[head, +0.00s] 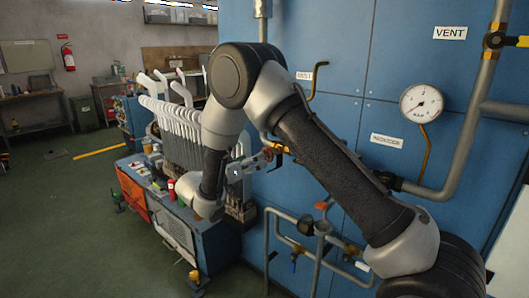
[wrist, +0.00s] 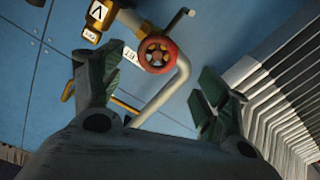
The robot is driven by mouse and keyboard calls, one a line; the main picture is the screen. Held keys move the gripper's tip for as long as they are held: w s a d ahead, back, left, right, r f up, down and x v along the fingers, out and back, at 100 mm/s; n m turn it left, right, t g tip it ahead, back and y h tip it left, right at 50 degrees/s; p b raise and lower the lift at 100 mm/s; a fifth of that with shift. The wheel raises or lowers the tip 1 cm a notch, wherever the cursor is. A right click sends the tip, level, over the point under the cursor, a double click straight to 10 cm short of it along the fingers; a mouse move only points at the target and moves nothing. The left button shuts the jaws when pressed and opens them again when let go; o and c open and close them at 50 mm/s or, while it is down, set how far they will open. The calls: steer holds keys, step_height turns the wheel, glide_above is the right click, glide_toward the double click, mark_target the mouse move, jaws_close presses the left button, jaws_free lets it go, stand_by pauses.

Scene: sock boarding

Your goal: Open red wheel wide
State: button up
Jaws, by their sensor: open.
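A red hand wheel (wrist: 157,54) sits on a valve on the blue panel. In the wrist view it is ahead of my gripper (wrist: 152,80), between and a little beyond the two dark green fingertips. The gripper is open and the gap between its fingers is empty. No finger touches the wheel. In the head view my gripper (head: 258,162) is beside the panel, with a bit of red and brass close to its tips. A second red wheel (head: 321,205) shows on the lower pipes in the head view.
The gauge (head: 422,102) and grey pipes are on the panel at right. Green floor lies open at far left.

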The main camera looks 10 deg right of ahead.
mark_target(267, 154)
steer(key=shift+m, duration=0.9)
steer(key=x, duration=0.7)
steer(key=shift+w+d+r, duration=0.15)
steer(key=shift+d, duration=0.25)
steer(key=c, duration=1)
steer(key=shift+c, duration=0.2)
